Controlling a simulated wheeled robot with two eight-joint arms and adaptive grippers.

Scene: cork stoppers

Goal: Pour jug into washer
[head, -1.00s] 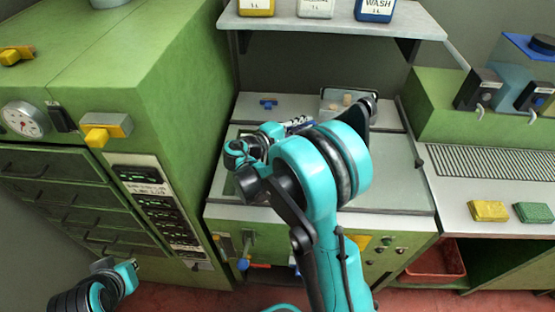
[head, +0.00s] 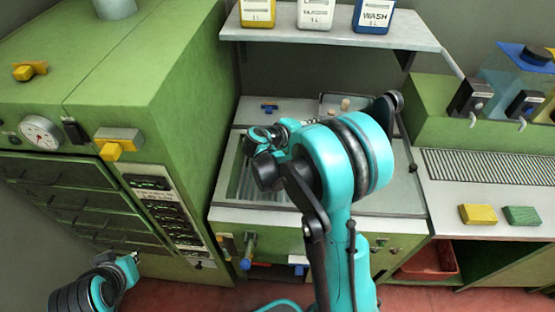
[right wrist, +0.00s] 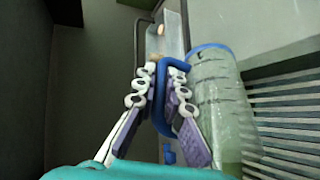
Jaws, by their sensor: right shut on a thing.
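In the right wrist view my right gripper (right wrist: 160,95) is shut on the blue handle (right wrist: 178,68) of a clear graduated jug (right wrist: 218,95) with a blue rim. The jug is beside the fingers, over a slatted surface (right wrist: 285,115). Its contents are hard to tell. In the head view my right arm hides the jug, and the gripper (head: 288,127) shows only partly above the washer. The washer (head: 385,203) is a green unit with a metal top and an open basin with slats inside at its left. My left gripper (head: 130,262) is low at the left, away from the washer; its jaws are unclear.
A tray with corks (head: 346,104) and a small blue part (head: 269,108) lie behind the basin. A shelf (head: 330,36) with bottles hangs above. A tall green cabinet (head: 180,120) stands close at the left. Yellow (head: 477,214) and green (head: 522,215) sponges lie at the right.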

